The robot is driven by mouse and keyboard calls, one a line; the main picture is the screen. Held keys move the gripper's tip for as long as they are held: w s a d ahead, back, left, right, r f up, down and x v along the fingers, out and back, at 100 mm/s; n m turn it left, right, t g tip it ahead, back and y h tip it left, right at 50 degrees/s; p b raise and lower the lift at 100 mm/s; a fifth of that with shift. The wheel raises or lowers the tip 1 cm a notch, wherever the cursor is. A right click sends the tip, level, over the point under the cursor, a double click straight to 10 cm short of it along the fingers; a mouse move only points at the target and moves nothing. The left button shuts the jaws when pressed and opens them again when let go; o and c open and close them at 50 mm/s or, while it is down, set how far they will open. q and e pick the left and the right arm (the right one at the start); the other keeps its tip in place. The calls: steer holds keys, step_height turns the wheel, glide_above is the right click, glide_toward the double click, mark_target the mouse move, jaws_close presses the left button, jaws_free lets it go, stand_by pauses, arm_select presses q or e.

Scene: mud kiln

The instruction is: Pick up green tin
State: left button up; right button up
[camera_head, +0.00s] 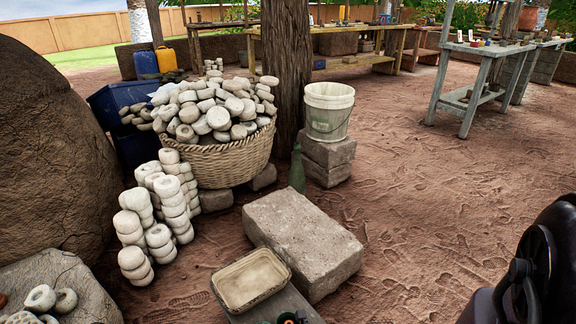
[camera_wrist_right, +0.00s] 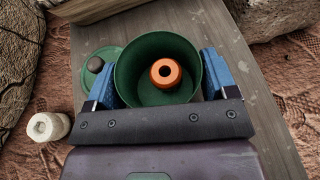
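The green tin (camera_wrist_right: 134,82) stands open on a grey plank in the right wrist view, with an orange ring-shaped piece (camera_wrist_right: 165,73) inside it. My right gripper (camera_wrist_right: 160,78) has one blue finger on each side of the tin, very close to its wall. Whether the fingers press on it or stand slightly apart cannot be told. A round green lid (camera_wrist_right: 98,87) with a brown knob lies left of the tin, partly behind the left finger. In the head view only small green and orange bits show at the bottom edge. My left gripper is not in view.
The plank (camera_wrist_right: 222,28) also carries a shallow rectangular tray (camera_head: 228,301) beyond the tin. A stone block (camera_head: 305,235) lies beside it. White clay rings (camera_head: 160,215) are stacked at left, near a full wicker basket (camera_head: 232,162). Open sandy ground (camera_head: 440,190) lies to the right.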

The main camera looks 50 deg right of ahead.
steer(key=c, duration=0.5)
